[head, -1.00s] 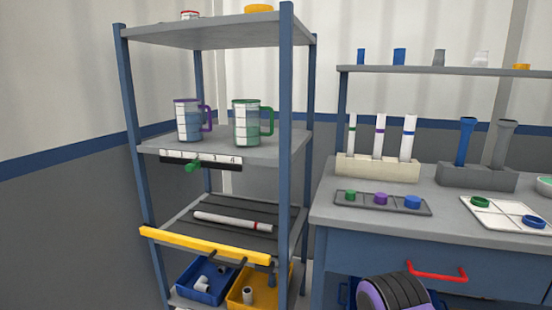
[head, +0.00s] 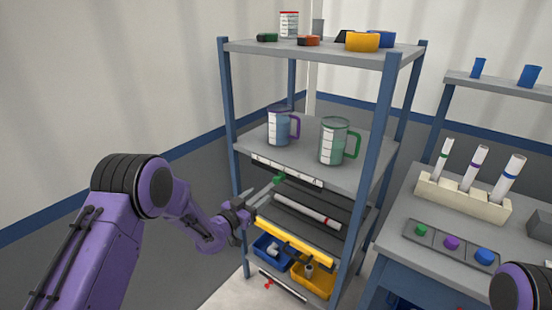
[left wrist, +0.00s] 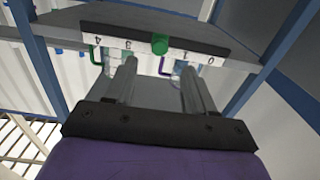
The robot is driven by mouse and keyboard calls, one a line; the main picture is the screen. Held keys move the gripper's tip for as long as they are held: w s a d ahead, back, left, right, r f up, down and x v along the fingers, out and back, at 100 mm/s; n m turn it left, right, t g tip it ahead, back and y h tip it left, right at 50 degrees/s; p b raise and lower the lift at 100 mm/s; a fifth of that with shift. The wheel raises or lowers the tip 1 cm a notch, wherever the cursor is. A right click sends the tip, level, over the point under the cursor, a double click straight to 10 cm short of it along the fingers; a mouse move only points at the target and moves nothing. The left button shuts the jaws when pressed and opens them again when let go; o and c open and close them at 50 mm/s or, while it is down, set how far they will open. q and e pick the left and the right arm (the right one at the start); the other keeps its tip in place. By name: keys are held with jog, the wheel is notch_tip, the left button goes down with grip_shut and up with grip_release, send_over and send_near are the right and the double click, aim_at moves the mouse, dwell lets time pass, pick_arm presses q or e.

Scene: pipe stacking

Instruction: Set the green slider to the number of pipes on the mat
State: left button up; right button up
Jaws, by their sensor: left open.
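The green slider knob (head: 279,179) sits on a numbered scale strip (head: 300,177) on the front edge of the middle shelf. In the left wrist view the knob (left wrist: 160,44) is between the 3 and the 1, with the strip upside down. My left gripper (head: 261,190) is open and empty, its fingers pointing at the strip. In the wrist view its fingers (left wrist: 158,68) lie either side of the knob, which appears just beyond the tips; contact cannot be told. One white pipe with a red band (head: 306,212) lies on the dark ribbed mat (head: 283,214) below.
Purple-handled (head: 279,128) and green-handled (head: 334,142) jugs stand above the strip. A yellow bar (head: 294,242) crosses the front below the mat. Blue (head: 270,252) and yellow (head: 313,280) bins sit lower. The shelf's blue posts flank the strip. A workbench stands at right.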

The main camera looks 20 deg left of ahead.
aim_at(275, 182)
pick_arm(q)
jog(key=x, duration=0.3)
jog(key=p+x, duration=0.1)
jog(key=x, duration=0.6)
jog(key=shift+w+r+p, duration=0.25)
jog(key=shift+w+p, duration=0.05)
jog(key=shift+w, duration=0.1)
pick_arm(e)
notch_tip(275, 182, up, 2)
